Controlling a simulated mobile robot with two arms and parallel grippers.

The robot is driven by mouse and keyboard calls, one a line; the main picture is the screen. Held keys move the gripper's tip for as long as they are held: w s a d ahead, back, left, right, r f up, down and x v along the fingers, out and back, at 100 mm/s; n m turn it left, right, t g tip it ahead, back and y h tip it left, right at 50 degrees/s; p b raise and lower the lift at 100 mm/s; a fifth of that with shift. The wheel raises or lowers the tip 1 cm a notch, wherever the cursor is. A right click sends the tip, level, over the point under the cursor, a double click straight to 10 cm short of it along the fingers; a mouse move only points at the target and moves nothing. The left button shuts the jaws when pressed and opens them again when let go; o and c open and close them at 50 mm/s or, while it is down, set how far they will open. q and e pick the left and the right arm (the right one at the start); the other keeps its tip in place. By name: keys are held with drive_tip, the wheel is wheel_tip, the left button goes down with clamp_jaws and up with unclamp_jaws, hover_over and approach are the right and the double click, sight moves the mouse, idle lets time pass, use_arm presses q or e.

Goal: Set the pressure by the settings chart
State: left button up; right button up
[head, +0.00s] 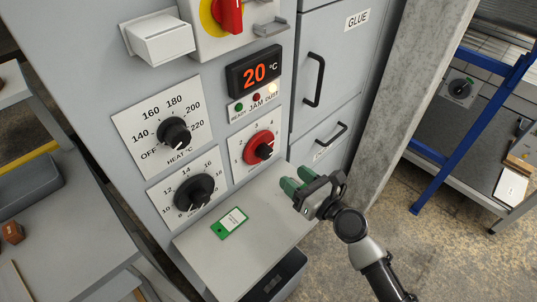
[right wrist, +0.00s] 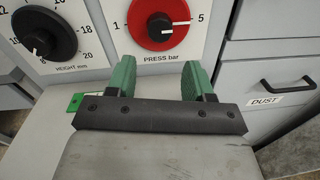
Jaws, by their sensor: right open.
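The red pressure knob (head: 262,146) sits on a white plate on the grey machine front, with numbers around it. In the right wrist view, the red knob (right wrist: 160,22) is cut off at the top, above the label "PRESS bar", with 1 at left and 5 at right. No settings chart is readable. My left gripper is out of view.
The black heat knob (head: 174,134) and height knob (head: 194,192) are left of the pressure knob. A display (head: 255,72) reads 20 °C; the dust lamp glows. A green-edged tag (head: 229,222) lies on the grey ledge (head: 255,255). Drawers with handles stand at right.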

sight(268, 156)
drive_tip(key=x, duration=1)
drive_tip(key=shift+a, duration=0.1)
drive_tip(key=shift+s, duration=0.1)
drive_tip(key=c, duration=0.6)
drive_tip(key=shift+c, duration=0.2)
